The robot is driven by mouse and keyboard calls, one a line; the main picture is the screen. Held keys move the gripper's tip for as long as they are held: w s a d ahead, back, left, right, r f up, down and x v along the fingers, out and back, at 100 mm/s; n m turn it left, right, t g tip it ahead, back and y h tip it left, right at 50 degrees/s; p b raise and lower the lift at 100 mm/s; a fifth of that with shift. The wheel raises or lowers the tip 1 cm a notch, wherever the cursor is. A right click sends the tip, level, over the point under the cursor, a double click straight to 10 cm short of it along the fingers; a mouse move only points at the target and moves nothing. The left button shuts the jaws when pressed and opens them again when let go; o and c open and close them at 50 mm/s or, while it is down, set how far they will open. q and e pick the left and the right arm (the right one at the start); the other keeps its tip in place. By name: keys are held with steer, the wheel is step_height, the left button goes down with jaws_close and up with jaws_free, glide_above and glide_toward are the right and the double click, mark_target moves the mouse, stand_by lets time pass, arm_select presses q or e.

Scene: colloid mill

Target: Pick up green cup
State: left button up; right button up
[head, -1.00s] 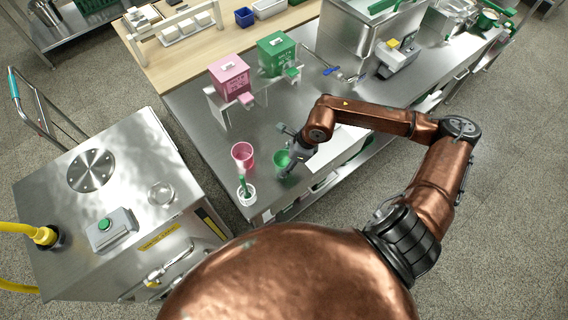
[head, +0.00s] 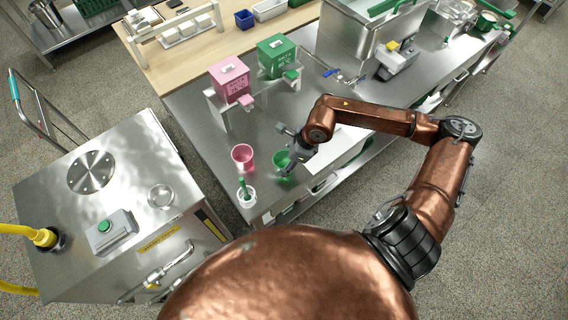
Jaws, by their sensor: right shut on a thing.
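The green cup (head: 281,160) stands near the front left corner of the steel table, right of a pink cup (head: 242,156). My right gripper (head: 288,168) is at the right side of the green cup, with its fingers at the cup's rim and wall. It is shut on the cup, though the fingertips are small and partly hidden. I cannot tell whether the cup is clear of the table. My left gripper is out of view.
A white pot with a green-handled tool (head: 246,193) stands in front of the pink cup. Pink (head: 229,77) and green (head: 276,56) dispenser boxes stand on a raised rack behind. A white board (head: 335,152) lies under my right arm. The steel machine (head: 110,215) is at left.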

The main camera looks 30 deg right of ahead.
steer(key=shift+r, duration=0.8)
steer(key=s+d+r+p, duration=0.1)
steer(key=s+r+p, duration=0.5)
steer(key=s+r, duration=0.4)
steer(key=shift+s+d+r, duration=0.3)
steer(key=shift+s+d, duration=0.1)
steer(key=shift+s, duration=1.5)
steer(key=shift+s+p, duration=0.1)
steer(key=shift+p, duration=0.2)
